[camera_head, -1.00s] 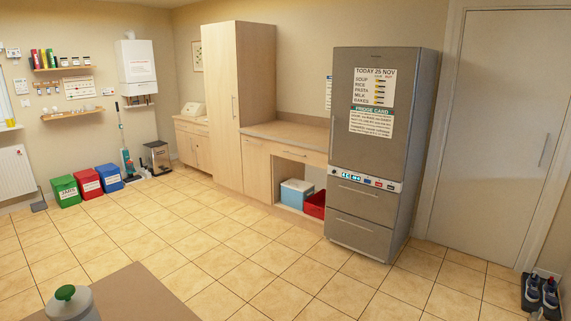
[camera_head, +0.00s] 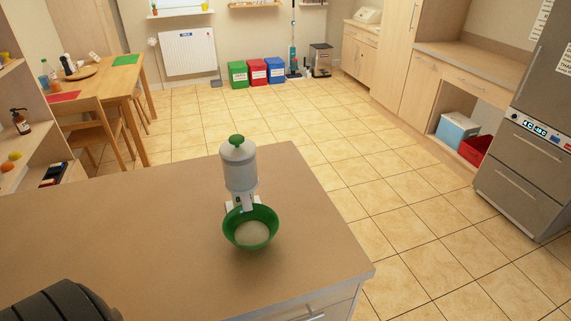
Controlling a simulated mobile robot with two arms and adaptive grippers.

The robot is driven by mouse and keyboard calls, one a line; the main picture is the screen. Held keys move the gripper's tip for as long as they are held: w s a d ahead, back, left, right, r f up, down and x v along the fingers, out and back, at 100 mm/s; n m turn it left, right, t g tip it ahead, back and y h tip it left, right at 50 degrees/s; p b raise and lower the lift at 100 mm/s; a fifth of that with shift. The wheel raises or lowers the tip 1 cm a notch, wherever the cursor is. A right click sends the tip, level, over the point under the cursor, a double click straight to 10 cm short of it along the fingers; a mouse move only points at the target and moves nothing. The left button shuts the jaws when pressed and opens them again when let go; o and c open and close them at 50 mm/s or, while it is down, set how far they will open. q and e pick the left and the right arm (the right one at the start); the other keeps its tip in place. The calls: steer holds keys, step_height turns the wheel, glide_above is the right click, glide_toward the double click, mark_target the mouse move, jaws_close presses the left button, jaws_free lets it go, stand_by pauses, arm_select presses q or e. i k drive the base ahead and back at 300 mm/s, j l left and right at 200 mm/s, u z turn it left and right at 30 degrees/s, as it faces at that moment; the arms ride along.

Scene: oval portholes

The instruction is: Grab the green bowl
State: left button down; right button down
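The green bowl (camera_head: 265,240) sits on the brown counter (camera_head: 150,240), near its right end. Pale contents lie in the bottom of the bowl. A white dispenser with a green knob (camera_head: 239,168) stands right behind the bowl, and its lower part reaches over the bowl's back rim. Neither of my grippers is in view. A dark rounded part at the lower left edge is apart from the bowl.
The counter around the bowl is clear. Tiled floor (camera_head: 370,190) lies open beyond its right edge. A dining table (camera_head: 95,92) with chairs stands at the back left, shelves at far left. Green, red and blue bins (camera_head: 258,72) line the back wall. A fridge (camera_head: 530,150) stands at right.

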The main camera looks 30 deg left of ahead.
mark_target(255, 230)
steer(key=j+u, duration=0.1)
steer(key=u, duration=1.1)
